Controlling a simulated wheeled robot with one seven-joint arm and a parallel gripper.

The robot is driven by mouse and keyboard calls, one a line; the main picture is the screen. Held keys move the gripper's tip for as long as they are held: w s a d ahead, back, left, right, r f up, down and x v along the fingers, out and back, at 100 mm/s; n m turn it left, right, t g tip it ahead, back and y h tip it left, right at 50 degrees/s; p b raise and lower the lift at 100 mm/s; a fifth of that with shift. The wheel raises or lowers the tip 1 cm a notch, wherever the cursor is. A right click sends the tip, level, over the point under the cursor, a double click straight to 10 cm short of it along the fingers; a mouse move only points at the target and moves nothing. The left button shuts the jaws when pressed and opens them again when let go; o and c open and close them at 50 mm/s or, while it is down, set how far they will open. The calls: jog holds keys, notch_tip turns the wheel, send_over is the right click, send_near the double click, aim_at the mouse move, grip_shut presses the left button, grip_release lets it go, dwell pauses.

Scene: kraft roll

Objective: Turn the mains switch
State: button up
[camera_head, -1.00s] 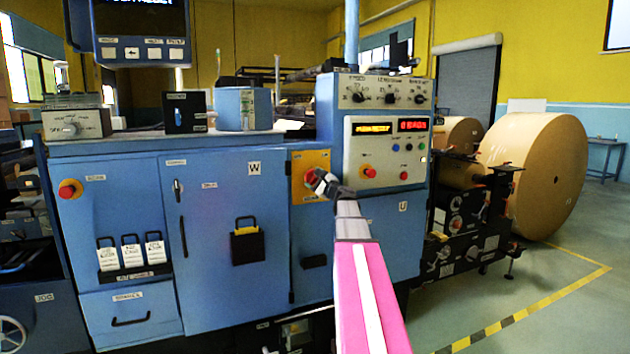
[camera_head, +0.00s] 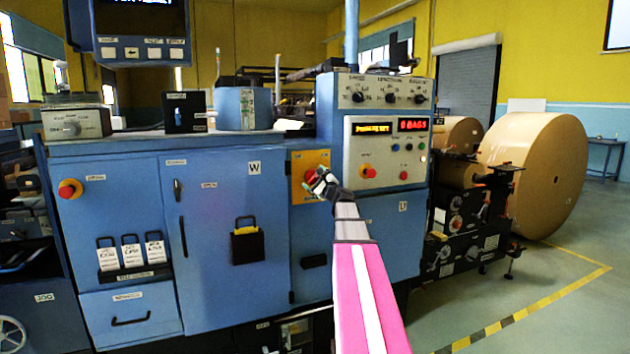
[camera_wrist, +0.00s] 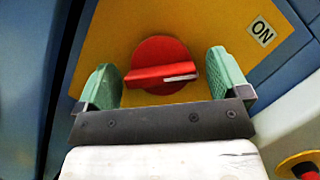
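The mains switch (camera_wrist: 160,66) is a round red knob with a raised grip bar on a yellow plate (camera_wrist: 120,25), seen in the wrist view. A light pointer mark lies on the bar's right part, and the bar runs nearly level in that view. In the head view my gripper (camera_head: 322,184) is in front of the yellow plate (camera_head: 297,160) and partly hides the red switch (camera_head: 310,176).
A control panel (camera_head: 385,152) with a red button (camera_head: 368,171) and lit displays stands right of the plate. Blue cabinet doors (camera_head: 215,195) are to the left. A large kraft roll (camera_head: 530,170) stands at the right. Floor at the front right is clear.

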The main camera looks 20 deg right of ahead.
jog(key=v, duration=1)
jog(key=shift+s, duration=0.4)
jog(key=shift+f, duration=0.1)
jog(key=s+a+f+n+g+y, duration=0.1)
jog(key=s+a+f+n+g, duration=0.2)
jog(key=a+f+n+g, duration=0.6)
jog(key=s+a+f+n+g+y, duration=0.1)
jog(key=s+a+f+n+g, duration=0.25)
jog(key=a+f, duration=1)
jog(key=s+a+f+n+g+h, duration=0.2)
jog(key=s+f+n+g+h, duration=0.2)
jog(key=s+f, duration=0.4)
jog(key=s+a+f+n+g+h, duration=0.2)
jog(key=s+f+n, duration=0.4)
jog(key=s+f, duration=0.3)
notch_tip(320, 180, down, 2)
jog(key=g+h, duration=0.1)
jog(key=h, duration=0.1)
jog(key=shift+s+n+g+h, duration=0.3)
jog(key=shift+s+n+g, duration=0.05)
